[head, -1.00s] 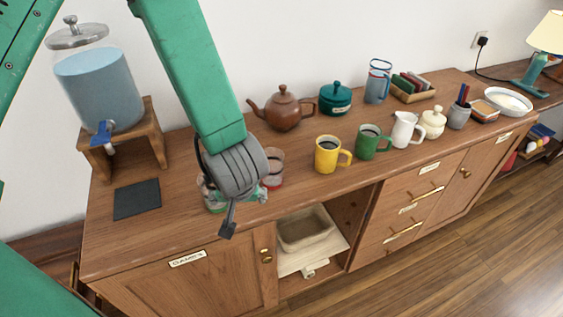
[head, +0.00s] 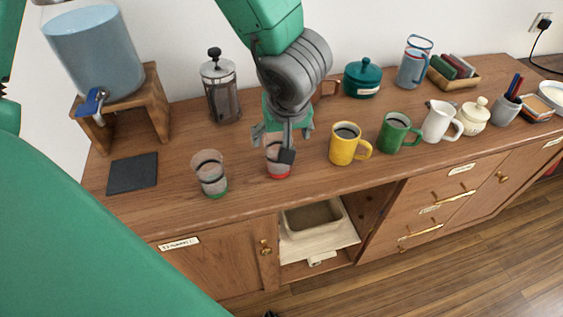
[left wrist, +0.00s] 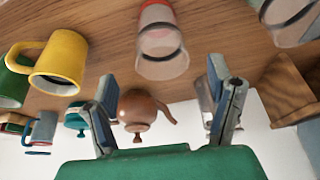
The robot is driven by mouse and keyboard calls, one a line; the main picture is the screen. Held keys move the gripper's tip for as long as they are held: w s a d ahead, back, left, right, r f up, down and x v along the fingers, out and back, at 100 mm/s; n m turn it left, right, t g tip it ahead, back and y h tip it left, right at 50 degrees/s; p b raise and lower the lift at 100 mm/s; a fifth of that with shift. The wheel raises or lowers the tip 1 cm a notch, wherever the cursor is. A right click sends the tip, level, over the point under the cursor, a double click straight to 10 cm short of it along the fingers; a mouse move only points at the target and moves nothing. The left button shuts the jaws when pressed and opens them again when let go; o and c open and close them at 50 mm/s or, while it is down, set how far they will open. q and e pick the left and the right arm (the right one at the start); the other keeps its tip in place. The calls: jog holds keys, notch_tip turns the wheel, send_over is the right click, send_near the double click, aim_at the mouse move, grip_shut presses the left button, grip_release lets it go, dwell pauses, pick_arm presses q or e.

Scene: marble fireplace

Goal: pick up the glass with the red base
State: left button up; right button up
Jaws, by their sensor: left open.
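The glass with the red base (head: 279,168) stands upright on the wooden counter, a clear tumbler with a dark band. My left gripper (head: 283,132) is open above and behind it in the head view, its fingers spread, partly covering the glass's upper part. In the left wrist view, which appears upside down, the red-based glass (left wrist: 162,45) lies ahead of and between the two open fingers (left wrist: 164,85). No contact is visible. A similar glass with a green base (head: 211,174) stands to the left. My right gripper is not in view.
A yellow mug (head: 343,150) stands close to the right of the red-based glass, with a green mug (head: 393,136) beyond. A French press (head: 220,95) and a partly hidden brown teapot (left wrist: 140,108) are behind. A dark mat (head: 132,173) lies left.

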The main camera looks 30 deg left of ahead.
aim_at(278, 144)
pick_arm(q)
jog(key=b+x, duration=0.2)
jog(key=x, duration=0.3)
jog(key=shift+w+a+f, duration=0.1)
jog(key=shift+a+f, duration=0.05)
jog(key=shift+f, duration=0.05)
jog(key=shift+r, duration=0.1)
jog(key=c, duration=0.3)
grip_shut()
notch_tip(278, 144, up, 10)
jog(key=p, duration=0.4)
